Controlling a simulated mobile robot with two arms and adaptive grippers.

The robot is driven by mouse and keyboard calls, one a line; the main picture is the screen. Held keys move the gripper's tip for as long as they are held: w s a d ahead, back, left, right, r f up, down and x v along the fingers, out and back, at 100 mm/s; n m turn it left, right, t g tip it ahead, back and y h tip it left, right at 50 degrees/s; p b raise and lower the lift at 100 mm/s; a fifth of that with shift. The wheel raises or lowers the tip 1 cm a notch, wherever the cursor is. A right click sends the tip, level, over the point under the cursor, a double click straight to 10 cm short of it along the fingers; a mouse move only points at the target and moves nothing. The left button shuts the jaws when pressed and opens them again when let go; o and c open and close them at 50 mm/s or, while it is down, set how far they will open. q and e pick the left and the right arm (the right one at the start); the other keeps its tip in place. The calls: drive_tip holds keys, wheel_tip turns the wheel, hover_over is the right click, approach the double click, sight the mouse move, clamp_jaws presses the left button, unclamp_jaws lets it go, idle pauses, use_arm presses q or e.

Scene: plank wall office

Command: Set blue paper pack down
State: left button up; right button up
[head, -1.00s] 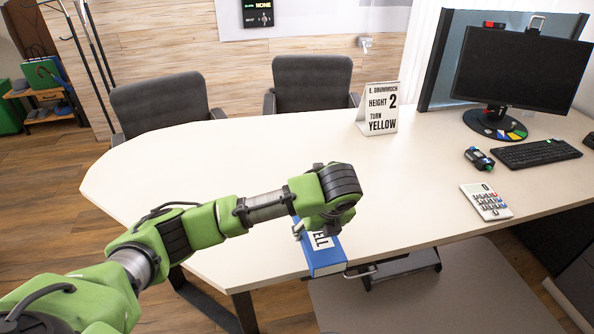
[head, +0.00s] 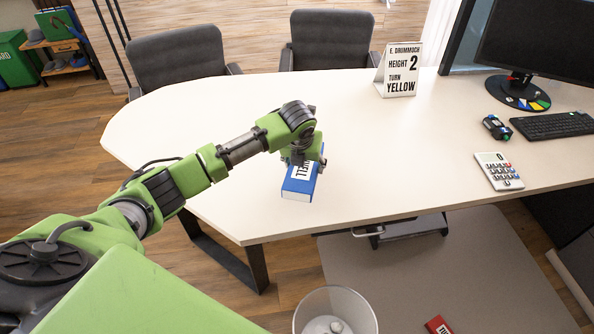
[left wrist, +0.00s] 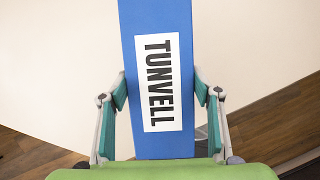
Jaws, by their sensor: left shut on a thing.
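The blue paper pack (head: 298,188) has a white label, which reads TUNVELL in the left wrist view (left wrist: 158,30). My left gripper (head: 305,160) is shut on the pack, with one finger on each side of it. The pack is over the pale desk (head: 200,130), a little inside its front edge. I cannot tell whether its underside touches the desk top. My right gripper is in neither view.
A name sign (head: 400,72) stands at the back of the desk. A calculator (head: 498,171), keyboard (head: 553,126) and monitor (head: 535,45) are at the right. The desk around the pack is clear. A bin (head: 335,318) stands on the floor in front.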

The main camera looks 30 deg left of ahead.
sight(293, 169)
use_arm(q)
drive_tip(key=a+f, duration=0.1)
drive_tip(key=f, duration=0.1)
drive_tip(key=w+a+f, duration=0.1)
drive_tip(key=shift+w+a+f, duration=0.1)
drive_tip(key=shift+a+f, duration=0.2)
drive_tip(key=shift+f, duration=0.05)
drive_tip(key=shift+a+f+p, duration=0.15)
drive_tip(key=shift+f+p, duration=0.15)
drive_tip(key=shift+f, duration=0.6)
drive_tip(key=shift+a+f+p, duration=0.1)
drive_tip(key=shift+f+p, duration=0.15)
drive_tip(key=shift+f, duration=0.65)
drive_tip(key=o, duration=1.5)
drive_tip(key=shift+c, duration=0.2)
drive_tip(key=shift+r, duration=0.15)
drive_tip(key=v, duration=1.1)
drive_tip(key=shift+r, duration=0.35)
